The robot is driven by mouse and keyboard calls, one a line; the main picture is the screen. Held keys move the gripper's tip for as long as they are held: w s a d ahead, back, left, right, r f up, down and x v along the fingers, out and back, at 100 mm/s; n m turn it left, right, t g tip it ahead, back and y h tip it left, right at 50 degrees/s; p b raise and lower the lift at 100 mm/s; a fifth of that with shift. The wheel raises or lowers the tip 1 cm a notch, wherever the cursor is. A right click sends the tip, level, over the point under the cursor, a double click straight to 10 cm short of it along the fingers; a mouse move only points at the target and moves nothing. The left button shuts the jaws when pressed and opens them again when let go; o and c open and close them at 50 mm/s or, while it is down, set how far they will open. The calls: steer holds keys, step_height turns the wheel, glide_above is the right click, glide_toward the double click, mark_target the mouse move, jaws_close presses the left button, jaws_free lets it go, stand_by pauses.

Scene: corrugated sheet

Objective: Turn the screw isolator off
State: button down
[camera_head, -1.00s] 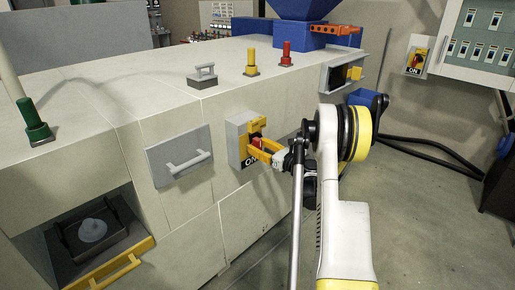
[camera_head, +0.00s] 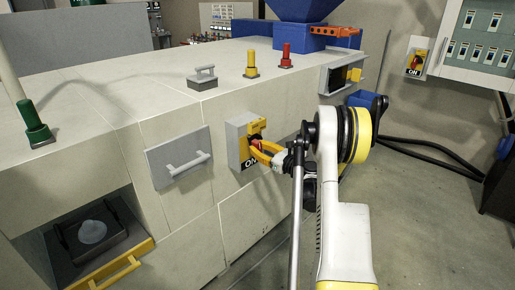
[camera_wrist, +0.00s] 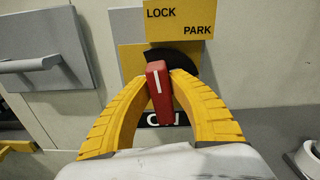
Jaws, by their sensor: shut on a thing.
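The screw isolator (camera_head: 236,146) is a grey box with a yellow plate on the machine's front side. In the wrist view its plate (camera_wrist: 165,20) reads LOCK and PARK, with a black "ON" label partly hidden below. Its red knob (camera_wrist: 161,104) has a white line and stands nearly upright, leaning slightly. My gripper (camera_wrist: 163,78) is shut on the knob, with a yellow finger touching each side. In the head view my gripper (camera_head: 254,145) reaches the isolator from the right, and the fingers mostly hide the knob.
A grey panel with a handle (camera_head: 181,163) is left of the isolator. An open bay with a yellow handle (camera_head: 118,273) is at lower left. Another ON switch (camera_head: 415,60) is on the right wall. Floor on the right is mostly clear, with a black hose (camera_head: 425,143).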

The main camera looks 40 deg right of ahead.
steer(key=n, duration=0.4)
steer(key=shift+a+f, duration=0.1)
steer(key=shift+a, duration=0.1)
steer(key=n, duration=0.4)
steer(key=shift+a+f, duration=0.1)
steer(key=shift+a, duration=0.1)
steer(key=n, duration=0.4)
steer(key=shift+a+f, duration=0.1)
steer(key=shift+f, duration=0.1)
steer(key=shift+f+n, duration=0.2)
steer(key=shift+n, duration=1.9)
steer(key=c, duration=1.2)
jaws_free()
